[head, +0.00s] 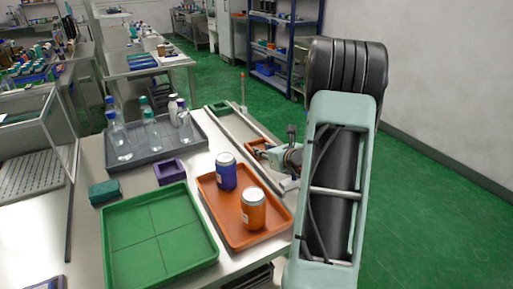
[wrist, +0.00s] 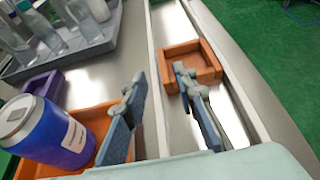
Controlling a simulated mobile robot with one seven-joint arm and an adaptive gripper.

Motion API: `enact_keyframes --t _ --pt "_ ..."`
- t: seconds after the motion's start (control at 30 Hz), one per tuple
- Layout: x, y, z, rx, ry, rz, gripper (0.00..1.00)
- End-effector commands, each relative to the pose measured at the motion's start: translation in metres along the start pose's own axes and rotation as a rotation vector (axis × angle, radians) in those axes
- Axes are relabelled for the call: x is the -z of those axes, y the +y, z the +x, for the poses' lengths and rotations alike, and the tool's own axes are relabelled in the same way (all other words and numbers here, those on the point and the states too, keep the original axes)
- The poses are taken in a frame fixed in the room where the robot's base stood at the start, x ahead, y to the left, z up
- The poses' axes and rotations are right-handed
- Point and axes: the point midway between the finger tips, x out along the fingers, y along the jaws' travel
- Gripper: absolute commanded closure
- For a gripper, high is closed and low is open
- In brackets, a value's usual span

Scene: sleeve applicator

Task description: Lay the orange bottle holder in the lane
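The orange bottle holder (wrist: 203,61) is a small open square box. It sits between the pale rails of the lane (wrist: 157,37), and no finger is seen closed on it. In the head view the holder (head: 256,143) shows partly behind my gripper (head: 266,152). My gripper (wrist: 160,76) is open, with nothing seen between its fingers. Its right fingertip is close to the holder's near left side; I cannot tell whether they touch. The lane (head: 232,133) runs along the table's right side.
A green holder (head: 219,107) sits at the lane's far end. An orange tray (head: 208,207) with a blue jar (head: 226,172) and an orange jar (head: 253,210) stands left of the lane. A purple holder (head: 170,171), a green tray (head: 120,245) and a grey bottle tray (head: 122,162) are further left.

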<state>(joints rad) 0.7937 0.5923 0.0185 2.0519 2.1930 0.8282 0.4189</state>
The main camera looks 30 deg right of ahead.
Motion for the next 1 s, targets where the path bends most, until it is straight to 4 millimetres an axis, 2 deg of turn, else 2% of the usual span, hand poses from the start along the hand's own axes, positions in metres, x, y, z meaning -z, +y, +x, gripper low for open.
enact_keyframes --t 0.1,0.23,0.83,0.93,1.0 --pt "0.000 -0.001 -0.018 0.002 0.001 0.000 0.74" --pt "-0.001 0.000 -0.029 0.001 -0.001 0.000 0.74" --pt "0.000 -0.001 -0.032 0.001 0.000 0.000 0.74" --pt "0.001 -0.011 -0.038 0.019 0.008 -0.010 0.74" --pt "0.004 -0.029 -0.050 0.049 0.025 -0.028 0.74"
